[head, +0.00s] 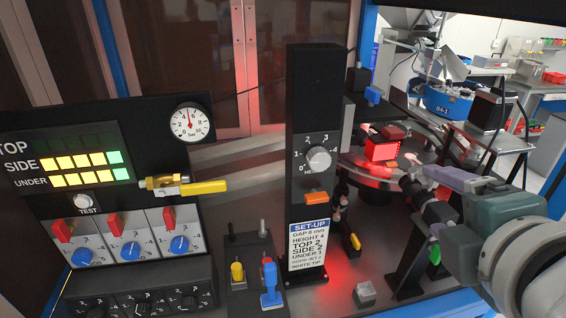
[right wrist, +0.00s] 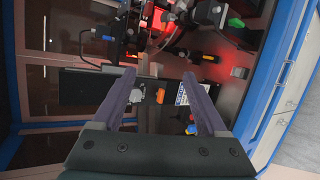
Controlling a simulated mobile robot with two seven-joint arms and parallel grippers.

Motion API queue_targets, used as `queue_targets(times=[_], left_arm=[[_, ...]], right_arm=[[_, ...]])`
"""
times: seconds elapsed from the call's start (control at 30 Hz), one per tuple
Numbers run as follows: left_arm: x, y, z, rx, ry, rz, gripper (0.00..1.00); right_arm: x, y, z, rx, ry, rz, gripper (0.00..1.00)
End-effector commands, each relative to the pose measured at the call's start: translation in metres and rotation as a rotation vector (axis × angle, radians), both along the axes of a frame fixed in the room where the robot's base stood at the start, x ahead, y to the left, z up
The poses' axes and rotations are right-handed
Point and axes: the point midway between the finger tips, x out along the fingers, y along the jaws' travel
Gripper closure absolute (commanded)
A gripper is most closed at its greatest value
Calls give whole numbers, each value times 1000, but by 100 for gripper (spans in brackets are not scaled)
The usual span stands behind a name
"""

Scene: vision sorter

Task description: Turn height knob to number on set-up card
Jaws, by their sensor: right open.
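The height knob (head: 318,158) is a round grey knob on a dark upright post (head: 316,100), with a numbered scale around it. Its pointer is too small to read surely. In the right wrist view the knob (right wrist: 137,92) shows between the fingers, nearer the left one. The set-up card (head: 309,245) low on the post reads HEIGHT 4; it also shows in the right wrist view (right wrist: 181,94). My right gripper (head: 428,200) is open and empty, to the right of the post and apart from the knob. My left gripper is out of view.
An orange block (head: 316,199) sits on the post below the knob. A yellow-handled valve (head: 190,187) and a panel with blue knobs (head: 130,249) are left. A red-lit block (head: 382,150) and dark fixtures stand right of the post. A blue-topped switch (head: 270,284) stands front left.

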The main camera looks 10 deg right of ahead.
Motion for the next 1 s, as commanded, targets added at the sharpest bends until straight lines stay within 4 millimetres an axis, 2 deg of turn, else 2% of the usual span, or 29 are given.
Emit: queue_targets(times=[0.03,0.1,0.2,0.3,0.4,0.63,1.0], left_arm=[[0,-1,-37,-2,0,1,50],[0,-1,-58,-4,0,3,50],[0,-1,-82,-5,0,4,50],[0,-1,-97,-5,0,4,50],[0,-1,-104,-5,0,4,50],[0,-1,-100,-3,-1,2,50],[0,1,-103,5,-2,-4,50]], right_arm=[[15,7,-26,-168,-36,90,24],[31,20,-31,-415,-83,211,24],[48,42,-38,-733,-140,354,24],[58,62,-44,-973,-184,452,24],[62,76,-46,-1121,-211,510,24],[80,83,-42,-1193,-225,536,24],[144,85,-43,-1187,-225,534,24]])
